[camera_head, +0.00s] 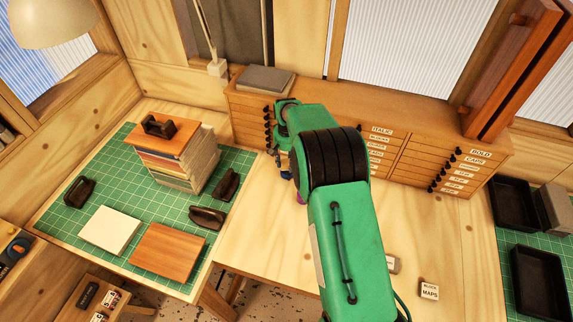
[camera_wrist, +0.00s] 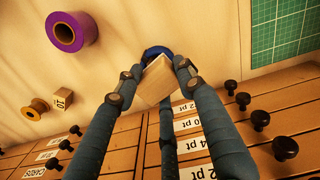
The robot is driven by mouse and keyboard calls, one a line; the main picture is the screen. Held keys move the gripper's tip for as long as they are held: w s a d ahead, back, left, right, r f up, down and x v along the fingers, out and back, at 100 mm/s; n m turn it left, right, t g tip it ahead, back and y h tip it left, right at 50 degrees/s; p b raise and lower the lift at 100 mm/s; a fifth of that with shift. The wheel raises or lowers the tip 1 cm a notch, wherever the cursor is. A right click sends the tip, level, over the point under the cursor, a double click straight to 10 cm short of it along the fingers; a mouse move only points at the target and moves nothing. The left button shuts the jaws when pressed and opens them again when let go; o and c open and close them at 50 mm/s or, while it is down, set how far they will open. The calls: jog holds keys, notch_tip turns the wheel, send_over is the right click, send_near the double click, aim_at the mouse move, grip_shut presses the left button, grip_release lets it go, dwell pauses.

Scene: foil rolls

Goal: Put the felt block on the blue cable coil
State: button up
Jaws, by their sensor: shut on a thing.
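My gripper (camera_wrist: 156,74) is shut on a pale tan block, which I take as the felt block (camera_wrist: 154,86), in the wrist view. The block sits tilted between the fingertips. A blue ring, the blue cable coil (camera_wrist: 154,51), shows just beyond the block and is partly hidden by it and the fingers. I cannot tell whether block and coil touch. In the head view my green arm hides the block and most of the gripper, and only a small bit of blue shows beside it.
A purple roll (camera_wrist: 66,32), a small gold roll (camera_wrist: 36,108) and a small block marked 10 (camera_wrist: 63,99) are on the bench near the coil. The drawer cabinet (camera_head: 412,140) with dark knobs stands along the back. A green mat (camera_head: 62,208) with stacked boards lies at left.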

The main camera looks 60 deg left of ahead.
aim_at(287, 162)
jog(key=shift+f, duration=1)
jog(key=shift+f, duration=0.1)
jog(key=o, duration=1.2)
jog(key=shift+c, duration=0.2)
notch_tip(287, 162, up, 12)
jog(key=shift+r+b, duration=0.1)
jog(key=shift+b, duration=0.65)
